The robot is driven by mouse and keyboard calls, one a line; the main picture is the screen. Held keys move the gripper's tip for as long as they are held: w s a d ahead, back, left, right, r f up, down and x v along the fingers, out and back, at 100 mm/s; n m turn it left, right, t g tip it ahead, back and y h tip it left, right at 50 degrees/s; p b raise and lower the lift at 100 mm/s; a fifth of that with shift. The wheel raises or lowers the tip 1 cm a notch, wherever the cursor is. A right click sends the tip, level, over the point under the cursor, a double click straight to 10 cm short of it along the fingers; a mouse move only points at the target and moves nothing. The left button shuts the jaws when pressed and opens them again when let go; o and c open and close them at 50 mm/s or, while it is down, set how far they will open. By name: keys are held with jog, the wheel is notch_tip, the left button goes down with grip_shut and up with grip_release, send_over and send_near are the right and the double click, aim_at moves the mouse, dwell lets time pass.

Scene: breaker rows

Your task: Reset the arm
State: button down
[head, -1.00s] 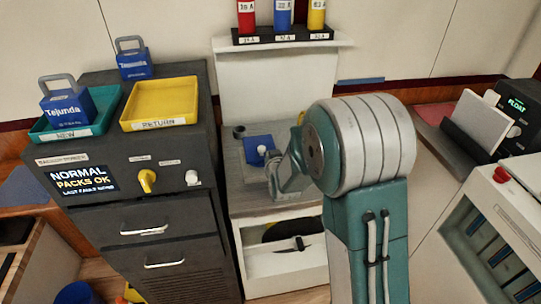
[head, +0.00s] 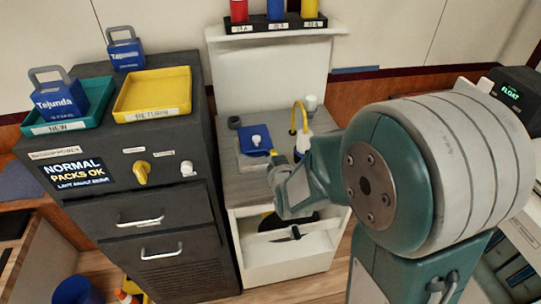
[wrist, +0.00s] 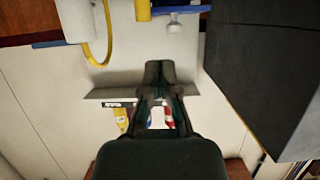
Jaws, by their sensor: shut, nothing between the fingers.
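My arm (head: 440,170) fills the right side of the head view and bends down toward the counter. My gripper (wrist: 160,72) shows in the wrist view with its fingers together and nothing between them. In the head view the gripper end is small and partly hidden by my wrist, beside the counter's front. No object is in its grasp.
The dark cabinet (head: 130,215) stands at left, with a teal tray (head: 75,122), a yellow tray (head: 170,88) and a lit display (head: 73,174). The counter (head: 235,180) holds a blue item (head: 255,140) and a yellow hose (head: 294,117). Bottles (head: 275,10) line the shelf.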

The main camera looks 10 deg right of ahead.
jog(key=s+d+r+g, duration=0.1)
jog(key=s+r+g, duration=0.3)
jog(key=s, duration=0.8)
jog(key=s+d+r+g, duration=0.1)
jog(key=s+r+g, duration=0.3)
jog(key=s, duration=0.9)
notch_tip(320, 180, up, 3)
jog(key=shift+d+f, duration=0.1)
jog(key=shift+d, duration=0.05)
jog(key=shift+w, duration=0.1)
